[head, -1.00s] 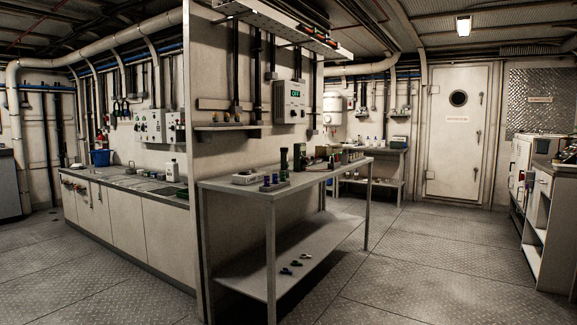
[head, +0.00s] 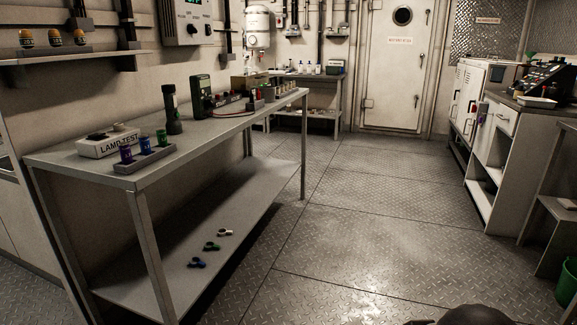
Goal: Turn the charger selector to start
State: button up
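A grey wall unit (head: 187,22) hangs above the workbench, cut off by the top edge of the head view. It has a green-lit display (head: 190,2) and small dark knobs (head: 194,31) with labels too small to read. It may be the charger, but I cannot tell for certain, nor which way its knobs point. My gripper is not in view. A dark rounded shape at the bottom edge appears to be part of my arm.
A metal workbench (head: 105,172) stands below the unit, holding a LAMP-TEST box (head: 108,146), a dark flashlight (head: 171,108) and a green-black device (head: 202,97). A shelf (head: 75,50) is at left. Open floor (head: 350,220) lies right of the bench.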

aim_at(191, 29)
jog(key=i+u, duration=0.1)
jog(key=i, duration=0.6)
jog(key=i+l, duration=0.15)
jog(key=i, duration=0.55)
jog(key=i+u, duration=0.15)
jog(key=i, duration=0.5)
jog(key=l, duration=0.1)
